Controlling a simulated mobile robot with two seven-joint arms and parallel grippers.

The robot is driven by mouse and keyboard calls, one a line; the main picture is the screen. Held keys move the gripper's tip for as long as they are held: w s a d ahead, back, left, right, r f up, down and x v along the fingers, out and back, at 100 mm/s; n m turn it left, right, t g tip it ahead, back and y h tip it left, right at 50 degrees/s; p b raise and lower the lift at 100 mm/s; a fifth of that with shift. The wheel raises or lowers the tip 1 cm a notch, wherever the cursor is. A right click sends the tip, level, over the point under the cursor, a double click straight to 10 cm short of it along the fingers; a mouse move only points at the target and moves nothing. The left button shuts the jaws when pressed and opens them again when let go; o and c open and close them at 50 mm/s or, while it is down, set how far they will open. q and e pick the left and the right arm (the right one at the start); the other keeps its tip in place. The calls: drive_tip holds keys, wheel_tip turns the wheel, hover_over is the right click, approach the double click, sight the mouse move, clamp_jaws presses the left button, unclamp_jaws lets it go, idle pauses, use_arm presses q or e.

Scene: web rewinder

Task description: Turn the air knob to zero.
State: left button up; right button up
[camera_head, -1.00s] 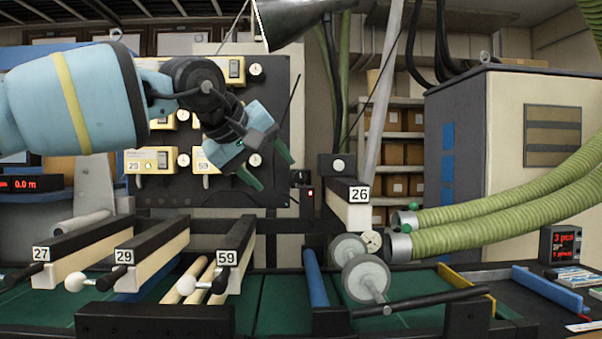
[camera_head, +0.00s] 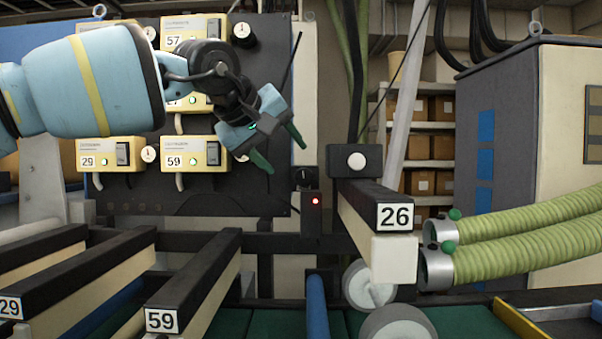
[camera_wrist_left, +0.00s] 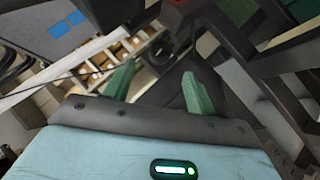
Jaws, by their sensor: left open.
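A small black box with a dark round knob (camera_head: 303,177) stands on the machine frame, right of the labelled panel, with a lit red lamp (camera_head: 315,201) below it. I take this for the air knob; its setting is too small to read. In the left wrist view a dark round knob (camera_wrist_left: 161,53) shows beyond the fingertips, between them. My left gripper (camera_head: 283,153) is open, with green fingers, just up and left of the knob in the head view and apart from it. The open fingers also show in the wrist view (camera_wrist_left: 159,72). My right gripper is not in view.
The black panel (camera_head: 230,203) carries yellow units and white dials, behind my left arm. The bar labelled 26 (camera_head: 360,215) juts out right of the knob. Bars 29 (camera_head: 75,270) and 59 (camera_head: 200,280) lie below. Green hoses (camera_head: 520,235) are at right.

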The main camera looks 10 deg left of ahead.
sight(300, 174)
use_arm(q)
drive_tip(key=shift+x, duration=4)
drive_tip(key=c, duration=1)
